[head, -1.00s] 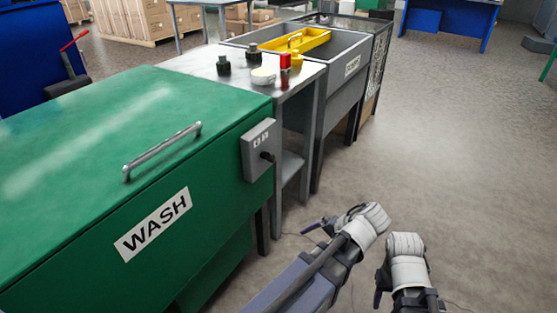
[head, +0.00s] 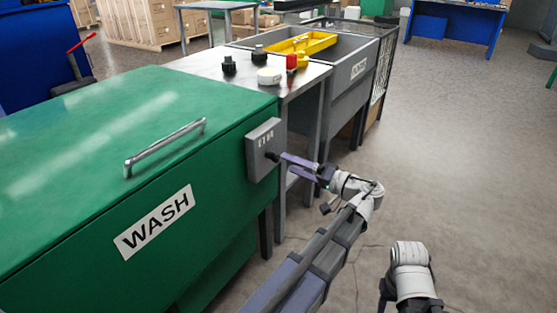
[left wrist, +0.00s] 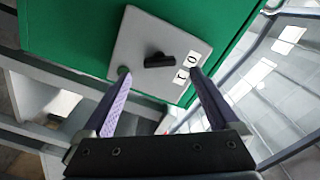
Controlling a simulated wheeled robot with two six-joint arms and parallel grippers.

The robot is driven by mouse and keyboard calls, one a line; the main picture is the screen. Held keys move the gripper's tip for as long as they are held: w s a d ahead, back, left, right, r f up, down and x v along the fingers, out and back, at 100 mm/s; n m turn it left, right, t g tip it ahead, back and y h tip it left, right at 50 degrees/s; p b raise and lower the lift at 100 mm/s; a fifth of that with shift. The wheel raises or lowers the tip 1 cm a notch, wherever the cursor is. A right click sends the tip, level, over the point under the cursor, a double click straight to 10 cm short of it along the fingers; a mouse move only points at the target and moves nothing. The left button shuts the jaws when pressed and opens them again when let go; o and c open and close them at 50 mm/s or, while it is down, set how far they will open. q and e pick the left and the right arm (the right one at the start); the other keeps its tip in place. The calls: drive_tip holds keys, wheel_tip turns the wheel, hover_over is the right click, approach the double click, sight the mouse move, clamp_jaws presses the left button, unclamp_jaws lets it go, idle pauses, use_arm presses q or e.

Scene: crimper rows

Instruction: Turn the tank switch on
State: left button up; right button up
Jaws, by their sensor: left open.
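The tank switch is a black knob (left wrist: 159,61) on a grey box (head: 261,139) fixed to the right side of the green WASH tank (head: 215,160). In the left wrist view the plate carries two white labels, marked O and I, beside the knob. My left gripper (head: 282,157) is open, its purple fingers reaching toward the box. In the left wrist view its two fingertips (left wrist: 160,74) stand on either side of the knob, apart from it. My right arm shows at the lower right of the head view; its fingers cannot be made out.
A metal table (head: 215,68) beside the tank bears dark knobs, a white round piece (head: 269,76) and a red-topped item (head: 291,62). Behind it stands a grey sink (head: 352,57) with a yellow tray (head: 310,43). The floor to the right is clear.

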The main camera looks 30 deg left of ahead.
sight(276, 158)
use_arm(q)
drive_tip(key=a, duration=0.5)
drive_tip(key=shift+w+a, duration=0.25)
drive_tip(key=shift+a, duration=0.05)
drive_tip(key=c, duration=1.4)
drive_tip(key=shift+m, duration=0.3)
drive_tip(key=m, duration=0.5)
drive_tip(key=shift+m, duration=0.3)
drive_tip(key=m, duration=0.5)
drive_tip(key=shift+m, duration=0.6)
